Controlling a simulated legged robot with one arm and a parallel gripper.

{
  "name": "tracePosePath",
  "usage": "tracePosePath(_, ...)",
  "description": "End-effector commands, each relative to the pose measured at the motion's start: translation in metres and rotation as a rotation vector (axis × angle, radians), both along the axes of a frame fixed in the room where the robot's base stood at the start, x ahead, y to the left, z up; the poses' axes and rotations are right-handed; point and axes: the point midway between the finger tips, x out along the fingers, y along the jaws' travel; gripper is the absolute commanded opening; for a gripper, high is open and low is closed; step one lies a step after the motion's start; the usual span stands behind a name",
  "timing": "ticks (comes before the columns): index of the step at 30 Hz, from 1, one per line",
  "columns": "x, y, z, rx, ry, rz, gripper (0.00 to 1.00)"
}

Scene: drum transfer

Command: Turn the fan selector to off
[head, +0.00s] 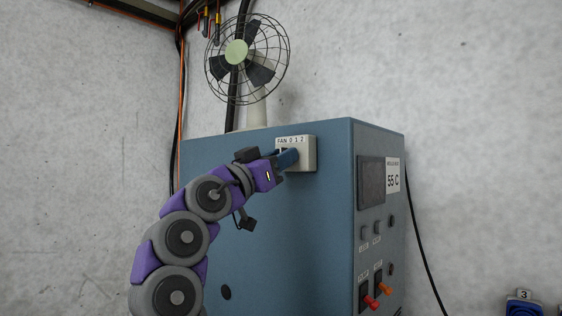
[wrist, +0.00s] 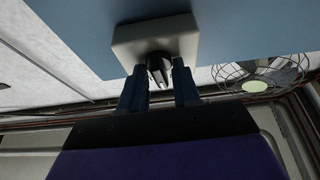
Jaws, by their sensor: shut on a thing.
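The fan selector is a pale box (head: 309,157) labelled "FAN 0 1 2" on the upper face of the blue cabinet. My gripper (head: 284,158) reaches it from the left and hides most of its knob. In the wrist view the selector box (wrist: 184,38) is ahead, with a dark knob (wrist: 158,66) at its middle. My gripper (wrist: 159,78) has its two fingers on either side of the knob and is shut on it. The knob's exact pointing position cannot be read. The desk fan (head: 237,53) stands on top of the cabinet and also shows in the wrist view (wrist: 258,84).
The blue cabinet (head: 240,235) fills the middle. A black cable (head: 424,250) hangs at the right. A blue object marked 3 (head: 524,304) is at lower right.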

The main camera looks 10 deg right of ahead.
Motion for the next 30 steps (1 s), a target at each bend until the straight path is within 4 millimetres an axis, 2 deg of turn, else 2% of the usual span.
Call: tracePosePath(30,-0.004,0.014,0.003,-0.220,0.277,0.008,0.01)
